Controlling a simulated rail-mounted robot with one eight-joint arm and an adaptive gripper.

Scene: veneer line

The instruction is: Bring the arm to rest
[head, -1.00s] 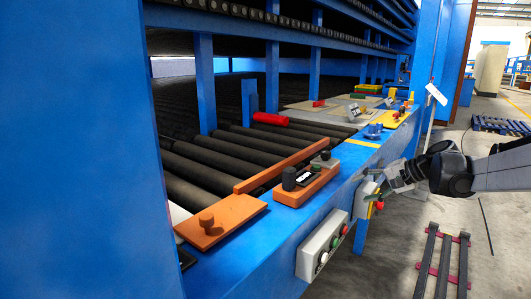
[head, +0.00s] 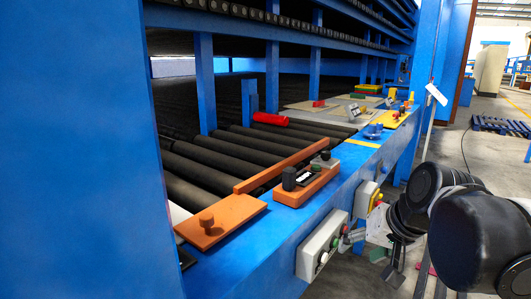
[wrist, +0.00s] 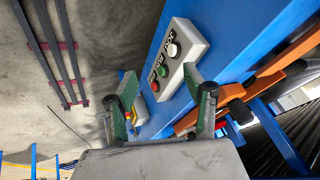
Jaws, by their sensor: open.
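My gripper (head: 369,257) is at the lower right in the head view, in front of the blue machine frame (head: 270,250). Its two fingers are apart, with nothing seen between them. One finger is close to the right end of the grey button box (head: 322,245); I cannot tell whether it touches. In the wrist view the open gripper (wrist: 160,78) points toward the same button box (wrist: 181,58), which has white, green and red buttons. My dark wrist and forearm hide part of the floor on the right.
A smaller box (head: 366,198) with a yellow part and red button is fixed farther along the frame. An orange handled block (head: 306,186) and orange plate (head: 220,220) lie on the ledge beside black rollers (head: 215,160). Dark rails (wrist: 62,50) lie on the floor.

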